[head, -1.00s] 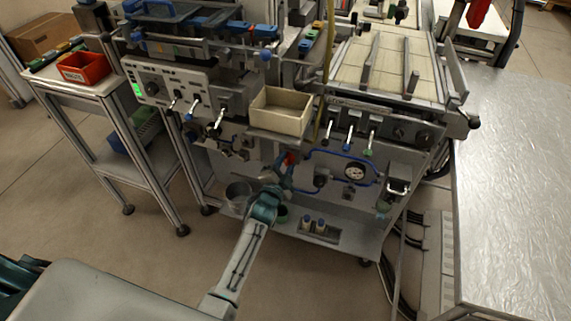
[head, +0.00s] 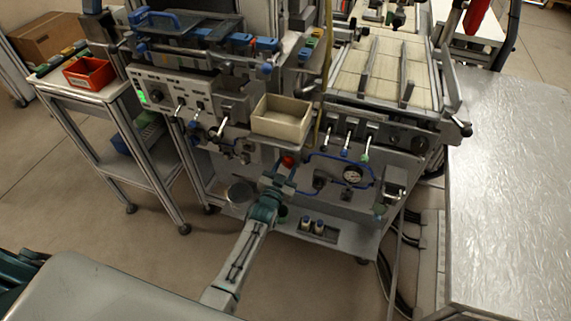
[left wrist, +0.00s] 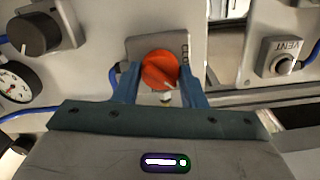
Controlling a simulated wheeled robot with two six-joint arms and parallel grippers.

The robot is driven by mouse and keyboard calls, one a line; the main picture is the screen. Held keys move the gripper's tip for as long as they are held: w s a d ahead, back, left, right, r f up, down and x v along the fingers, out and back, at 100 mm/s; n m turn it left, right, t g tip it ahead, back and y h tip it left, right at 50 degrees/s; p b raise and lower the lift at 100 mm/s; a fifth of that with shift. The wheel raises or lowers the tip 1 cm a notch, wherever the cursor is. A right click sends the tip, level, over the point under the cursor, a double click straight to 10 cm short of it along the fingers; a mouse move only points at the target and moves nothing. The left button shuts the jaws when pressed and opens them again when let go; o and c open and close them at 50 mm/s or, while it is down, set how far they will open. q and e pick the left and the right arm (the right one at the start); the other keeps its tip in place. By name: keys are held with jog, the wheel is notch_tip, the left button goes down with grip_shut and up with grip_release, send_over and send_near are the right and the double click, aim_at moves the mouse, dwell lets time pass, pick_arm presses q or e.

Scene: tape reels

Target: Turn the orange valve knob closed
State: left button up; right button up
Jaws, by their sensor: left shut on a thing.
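The orange valve knob (left wrist: 160,69) sits on the machine's front panel, in the upper middle of the left wrist view. In the head view it is a small red-orange spot (head: 288,160) at the tip of my left arm. My left gripper (left wrist: 160,80) is shut on the knob, with one blue finger on each side of it. Lettering on the plate beside the knob is partly hidden by the right finger. My right gripper is in neither view.
A pressure gauge (head: 353,174) and blue tubing lie right of the knob. A beige open box (head: 282,117) juts out above it. A VENT button (left wrist: 283,64) shows in the wrist view. A metal table (head: 510,180) stands at the right; open floor lies at the left.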

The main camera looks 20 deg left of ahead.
pick_arm(q)
jog(key=n+p, duration=0.1)
jog(key=n, duration=0.3)
jog(key=shift+n+p, duration=0.3)
jog(key=shift+p, duration=0.1)
jog(key=n, duration=0.3)
jog(key=shift+p, duration=0.4)
jog(key=shift+n, duration=0.8)
jog(key=shift+f, duration=0.1)
jog(key=o, duration=1)
jog(key=shift+s, duration=0.1)
jog(key=s, duration=1)
jog(key=shift+s+a, duration=0.2)
jog(key=shift+s, duration=0.15)
